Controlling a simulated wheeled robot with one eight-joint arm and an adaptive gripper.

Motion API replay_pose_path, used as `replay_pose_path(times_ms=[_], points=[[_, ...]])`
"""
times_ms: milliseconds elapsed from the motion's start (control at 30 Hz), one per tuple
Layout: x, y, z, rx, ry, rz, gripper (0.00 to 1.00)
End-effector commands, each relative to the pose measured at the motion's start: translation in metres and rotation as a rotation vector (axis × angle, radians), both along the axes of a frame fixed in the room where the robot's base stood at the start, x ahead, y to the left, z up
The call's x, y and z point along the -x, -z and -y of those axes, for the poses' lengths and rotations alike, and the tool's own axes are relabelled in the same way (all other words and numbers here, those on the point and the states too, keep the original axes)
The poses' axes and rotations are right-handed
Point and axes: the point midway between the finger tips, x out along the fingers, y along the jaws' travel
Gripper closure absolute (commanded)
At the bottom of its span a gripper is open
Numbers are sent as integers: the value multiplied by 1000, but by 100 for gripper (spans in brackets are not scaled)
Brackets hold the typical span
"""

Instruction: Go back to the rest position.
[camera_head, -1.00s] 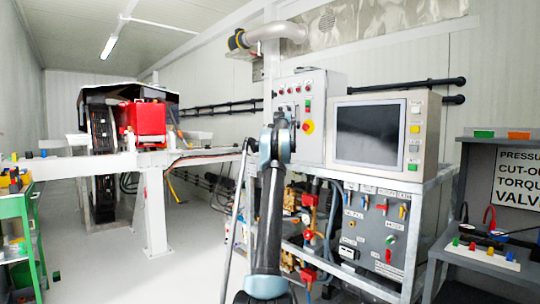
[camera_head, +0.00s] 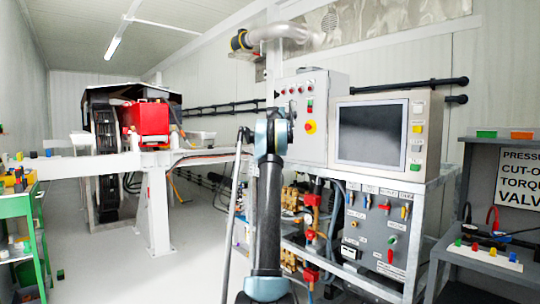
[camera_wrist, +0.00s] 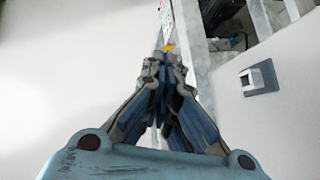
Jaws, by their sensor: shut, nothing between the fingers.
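My gripper (camera_wrist: 163,65) is shut and empty in the wrist view, with its fingertips together. Behind the tips are a pale floor and a light frame. In the head view my arm stands upright in the middle, folded, in front of the control panels; my gripper cannot be made out there.
A control box (camera_head: 312,115) with buttons and a monitor (camera_head: 372,133) stand right of my arm on a rack. A grey switch panel (camera_head: 375,232) is below. A shelf (camera_head: 490,262) is at the far right. A green trolley (camera_head: 35,235) is at left. The floor (camera_head: 115,270) between is clear.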

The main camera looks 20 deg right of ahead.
Motion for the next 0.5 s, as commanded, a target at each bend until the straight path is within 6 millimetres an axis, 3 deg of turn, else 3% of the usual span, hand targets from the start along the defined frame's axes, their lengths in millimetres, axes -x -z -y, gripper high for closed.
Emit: replay_pose_path(times_ms=[200,500], points=[[11,-29,-24,0,1,-1,100],[18,-48,-38,0,4,-1,100]])
